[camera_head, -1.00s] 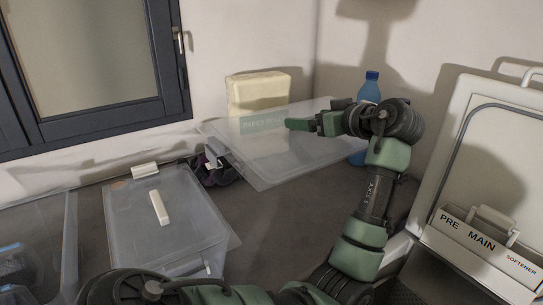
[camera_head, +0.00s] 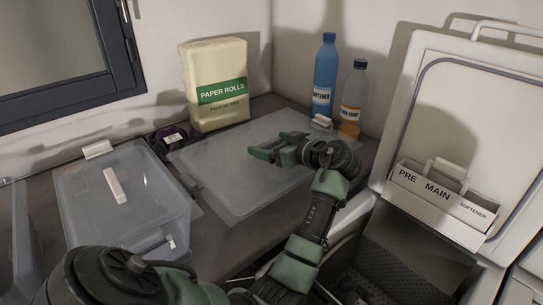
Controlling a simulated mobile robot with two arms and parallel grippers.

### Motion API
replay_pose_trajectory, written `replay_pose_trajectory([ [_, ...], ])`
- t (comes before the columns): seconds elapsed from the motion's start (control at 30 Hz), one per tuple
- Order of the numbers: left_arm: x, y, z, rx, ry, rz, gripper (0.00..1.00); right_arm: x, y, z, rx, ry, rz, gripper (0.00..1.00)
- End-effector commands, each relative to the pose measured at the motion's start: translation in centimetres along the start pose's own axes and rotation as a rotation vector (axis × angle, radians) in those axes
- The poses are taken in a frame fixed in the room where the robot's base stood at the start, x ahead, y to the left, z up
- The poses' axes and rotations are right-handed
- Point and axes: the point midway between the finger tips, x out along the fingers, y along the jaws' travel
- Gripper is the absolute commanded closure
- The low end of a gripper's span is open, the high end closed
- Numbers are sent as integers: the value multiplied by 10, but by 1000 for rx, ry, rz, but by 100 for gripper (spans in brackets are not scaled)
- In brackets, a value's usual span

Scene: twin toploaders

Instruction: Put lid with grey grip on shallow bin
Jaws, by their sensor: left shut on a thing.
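A large, clear, flat lid (camera_head: 222,178) lies roughly level over the worktop in the middle of the view. My left gripper (camera_head: 264,153) is over the lid's middle and shut; its fingers hide the grip, so I cannot see the grip's colour. A small white clip (camera_head: 321,120) shows at the lid's far right edge. The shallow bin is hard to make out through the clear plastic under the lid. I cannot tell whether the lid touches it or is seated. My right gripper is not in view.
A clear bin with a white-gripped lid (camera_head: 150,183) stands at left. An open toploader with a detergent drawer (camera_head: 440,205) is at right.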

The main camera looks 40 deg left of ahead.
Motion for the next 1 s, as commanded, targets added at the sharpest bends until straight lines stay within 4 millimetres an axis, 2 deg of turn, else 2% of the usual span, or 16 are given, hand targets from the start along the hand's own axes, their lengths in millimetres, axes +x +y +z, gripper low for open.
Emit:
replay_pose_trajectory([
  [0.3, 12, 0, 38, 3, 2, 0, 70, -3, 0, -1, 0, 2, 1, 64],
  [0.57, 12, 0, 40, 0, 2, 1, 70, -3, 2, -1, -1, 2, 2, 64],
  [1.0, 16, 0, 55, 2, -5, -1, 70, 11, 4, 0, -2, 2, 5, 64],
])
